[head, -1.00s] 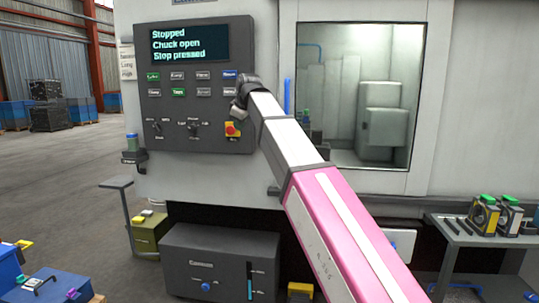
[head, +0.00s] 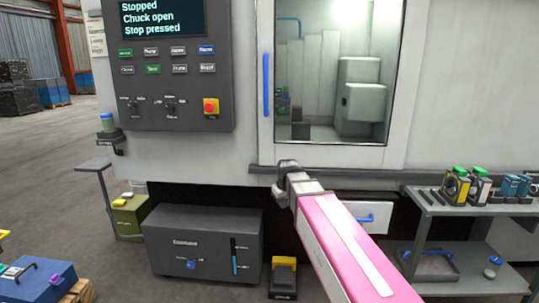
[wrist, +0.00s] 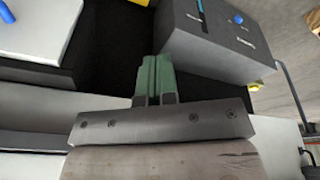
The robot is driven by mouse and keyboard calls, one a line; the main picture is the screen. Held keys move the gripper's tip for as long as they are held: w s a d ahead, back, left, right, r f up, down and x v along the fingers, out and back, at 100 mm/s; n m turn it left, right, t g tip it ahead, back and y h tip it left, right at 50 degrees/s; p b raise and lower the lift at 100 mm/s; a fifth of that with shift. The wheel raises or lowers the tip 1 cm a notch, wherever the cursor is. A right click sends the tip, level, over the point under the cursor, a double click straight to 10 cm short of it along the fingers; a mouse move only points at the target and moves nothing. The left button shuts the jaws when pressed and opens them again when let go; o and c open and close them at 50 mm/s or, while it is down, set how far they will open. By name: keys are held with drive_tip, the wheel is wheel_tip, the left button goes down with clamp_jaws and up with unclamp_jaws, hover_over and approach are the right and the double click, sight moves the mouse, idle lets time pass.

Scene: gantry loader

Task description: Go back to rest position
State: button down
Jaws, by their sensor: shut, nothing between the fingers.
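My gripper (wrist: 153,65) shows in the wrist view with its two green fingers together and nothing between them. In the head view my pink and white arm reaches up from the lower right, and its dark wrist end (head: 288,168) is in front of the machine, below the window; the fingertips are hard to make out there. The control panel (head: 222,60) is up and left of my arm, apart from it. The screen (head: 160,18) reads "Stopped", "Chuck open", "Stop pressed".
A dark grey box (head: 205,242) stands on the floor below the machine, with a yellow-topped pedal (head: 284,275) beside it. A grey side table (head: 425,199) with several parts is at the right. A blue case (head: 35,285) is at the lower left. Open floor lies left.

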drive_tip(key=s+d+f+m+g, duration=0.1)
drive_tip(key=s+d+f+m, duration=0.2)
drive_tip(key=s+d+f, duration=0.3)
drive_tip(key=s+d+f+m+g, duration=0.1)
drive_tip(key=s+d+f+m, duration=0.1)
drive_tip(key=s+d+f, duration=0.5)
wheel_tip(320, 180, down, 5)
drive_tip(key=s, duration=0.3)
drive_tip(key=shift+d+m+g+h, duration=0.2)
drive_tip(key=shift+m+g+h, duration=0.1)
drive_tip(key=shift+m+h, duration=0.1)
